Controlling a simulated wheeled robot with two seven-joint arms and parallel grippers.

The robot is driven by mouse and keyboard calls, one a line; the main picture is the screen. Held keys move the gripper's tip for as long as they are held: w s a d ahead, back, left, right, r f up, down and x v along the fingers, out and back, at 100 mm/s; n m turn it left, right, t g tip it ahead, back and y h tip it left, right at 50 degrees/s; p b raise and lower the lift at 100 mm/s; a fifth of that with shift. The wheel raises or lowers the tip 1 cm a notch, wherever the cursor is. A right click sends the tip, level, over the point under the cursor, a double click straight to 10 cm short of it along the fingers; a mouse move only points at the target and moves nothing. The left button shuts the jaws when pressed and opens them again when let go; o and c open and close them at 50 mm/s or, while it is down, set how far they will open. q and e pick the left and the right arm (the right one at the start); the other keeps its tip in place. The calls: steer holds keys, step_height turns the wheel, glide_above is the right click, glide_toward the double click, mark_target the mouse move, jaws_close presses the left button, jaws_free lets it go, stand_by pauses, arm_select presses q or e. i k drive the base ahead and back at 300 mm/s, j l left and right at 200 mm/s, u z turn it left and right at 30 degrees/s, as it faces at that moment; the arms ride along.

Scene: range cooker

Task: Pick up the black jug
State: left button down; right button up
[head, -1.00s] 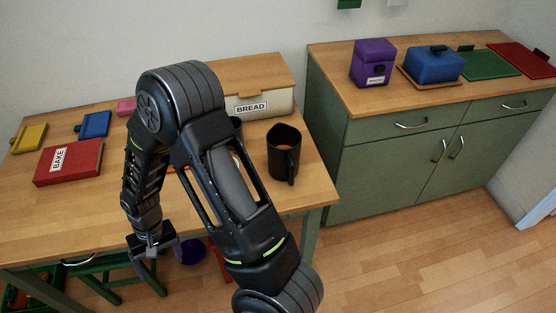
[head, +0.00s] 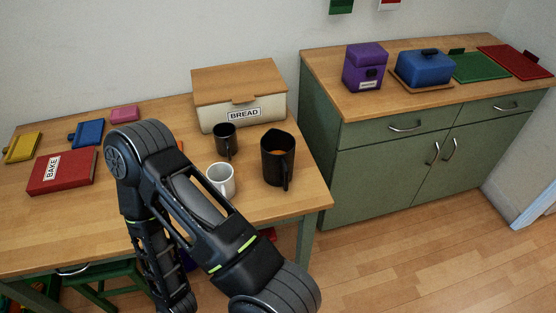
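The black jug (head: 277,160) stands upright near the right end of the wooden table (head: 60,225). Its handle faces the front and something orange shows inside it. One arm of mine, coming in from the lower right and so my right, bends over the table to the left of the jug. Its forearm points down past the front edge and its gripper is cut off by the bottom of the picture. Nothing of mine touches the jug. My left gripper is not in view.
A white mug (head: 221,180) and a black mug (head: 226,138) stand left of the jug. The bread box (head: 240,98) is behind them. A red BAKE book (head: 62,172) lies at left. A green cabinet (head: 400,165) stands to the right.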

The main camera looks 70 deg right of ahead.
mark_target(277, 147)
steer(key=z, duration=1.55)
steer(key=i+l, duration=0.2)
steer(key=l, duration=0.15)
steer(key=i+l+z, duration=0.1)
steer(key=l, duration=0.3)
steer(key=i+l, duration=0.25)
steer(key=l+z, duration=0.05)
steer(key=l, duration=0.05)
